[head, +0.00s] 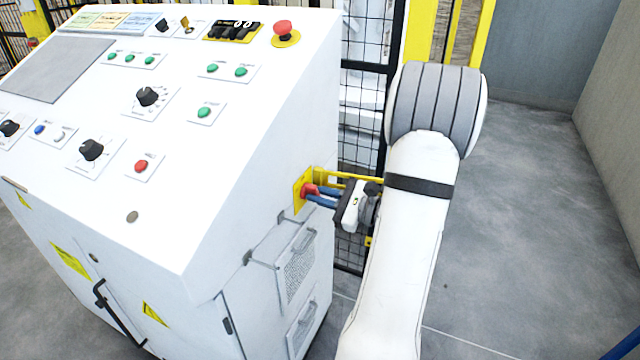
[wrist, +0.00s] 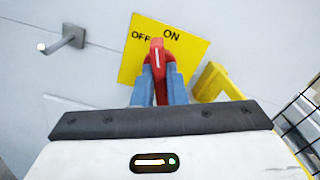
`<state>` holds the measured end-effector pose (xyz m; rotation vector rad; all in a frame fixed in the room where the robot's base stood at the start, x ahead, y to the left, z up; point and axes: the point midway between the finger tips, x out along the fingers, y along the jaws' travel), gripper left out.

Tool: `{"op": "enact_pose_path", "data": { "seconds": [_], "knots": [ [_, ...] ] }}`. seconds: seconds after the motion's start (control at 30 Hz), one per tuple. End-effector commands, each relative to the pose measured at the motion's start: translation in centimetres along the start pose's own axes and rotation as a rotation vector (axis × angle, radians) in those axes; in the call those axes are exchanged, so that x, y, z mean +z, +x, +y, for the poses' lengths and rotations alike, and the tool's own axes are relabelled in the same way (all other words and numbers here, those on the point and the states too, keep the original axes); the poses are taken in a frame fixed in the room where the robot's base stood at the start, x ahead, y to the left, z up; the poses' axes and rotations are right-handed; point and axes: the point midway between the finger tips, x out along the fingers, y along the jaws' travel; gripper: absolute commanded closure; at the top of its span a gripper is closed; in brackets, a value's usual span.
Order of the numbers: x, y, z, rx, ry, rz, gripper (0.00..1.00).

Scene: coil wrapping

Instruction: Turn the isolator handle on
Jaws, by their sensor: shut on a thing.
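The isolator is a yellow plate (head: 298,196) on the right side wall of the white cabinet, with a red handle (head: 309,189) on it. In the wrist view the plate (wrist: 193,48) reads OFF at the upper left and ON at the top. The red handle (wrist: 157,58) has a white line and points upward, its tip between the two words. My gripper (head: 318,197) is shut on the handle, with one blue finger on each side. In the wrist view the blue fingers (wrist: 160,80) hide the handle's lower sides.
A yellow bracket (wrist: 214,82) stands out from the wall just right of the handle. A grey peg (wrist: 66,40) sticks out at the left. A black mesh fence (head: 362,110) stands behind the arm. Grey floor at the right is clear.

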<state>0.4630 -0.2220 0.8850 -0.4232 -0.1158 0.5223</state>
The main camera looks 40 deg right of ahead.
Motion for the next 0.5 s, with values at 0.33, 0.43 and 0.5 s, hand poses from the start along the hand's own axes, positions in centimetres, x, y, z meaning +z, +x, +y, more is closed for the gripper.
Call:
{"op": "enact_pose_path", "data": {
  "seconds": [0.33, 0.43, 0.5],
  "knots": [
    [0.31, 0.04, 0.0, 0.003, 0.282, 0.001, 1.0],
    [0.25, 0.04, 0.04, 0.004, 0.339, 0.001, 1.0],
    [0.2, 0.05, 0.07, 0.004, 0.371, 0.001, 1.0]
  ]
}}
